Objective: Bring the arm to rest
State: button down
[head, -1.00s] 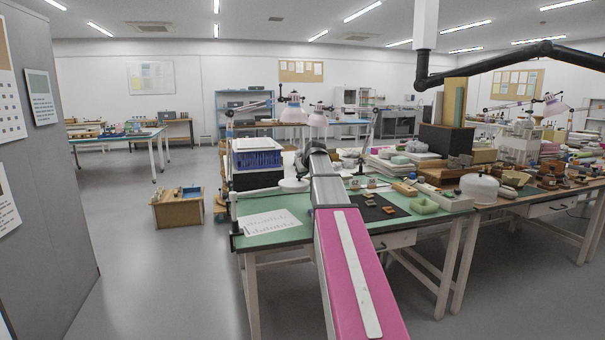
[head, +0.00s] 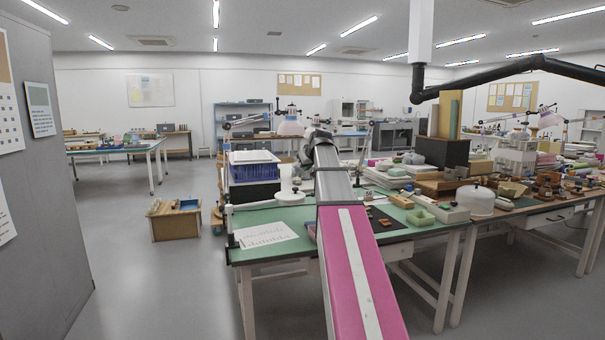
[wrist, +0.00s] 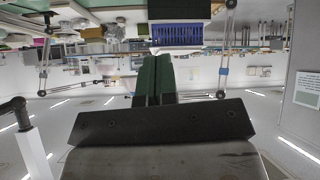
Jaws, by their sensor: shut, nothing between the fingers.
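My pink and grey arm (head: 355,270) stretches forward over the green-topped workbench (head: 225,252) in the head view. Its dark wrist end shows above the bench's far part, and the fingers are hidden there. In the wrist view, which is upside down, my gripper (wrist: 158,58) shows two dark green fingers side by side. They are shut and empty. A blue crate (wrist: 180,34) appears beyond the fingertips, apart from them. The same blue crate stands left of my arm in the head view (head: 253,157).
A printed sheet (head: 265,235) lies on the bench left of my arm. A pale green tray (head: 420,217) and a white lidded pot (head: 475,201) stand to the right. A desk lamp (head: 290,128) rises near the wrist. Open floor lies left, beside a grey partition (head: 45,180).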

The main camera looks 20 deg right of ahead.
jog(key=s+a+f+g, duration=0.1)
jog(key=s+a+f, duration=0.2)
jog(key=f, duration=0.7)
jog(key=s+a+f+m+g, duration=0.1)
jog(key=s+a+f, duration=0.3)
jog(key=f, duration=0.6)
jog(key=s+a+f+g, duration=0.3)
jog(key=s+f, duration=0.2)
jog(key=f, duration=0.5)
jog(key=shift+s+a+f+m, duration=0.25)
jog(key=shift+a+f+m, duration=0.05)
jog(key=shift+a+f, duration=0.1)
jog(key=s+a+f+g, duration=0.2)
jog(key=s+a+f, duration=0.1)
jog(key=s+f, duration=0.6)
jog(key=s+a+f+m+g, duration=0.1)
jog(key=s+a+f, duration=0.3)
jog(key=s+f, duration=0.6)
jog(key=shift+s+f+g+h, duration=0.15)
jog(key=shift+s+g+h, duration=0.2)
jog(key=shift+g, duration=0.45)
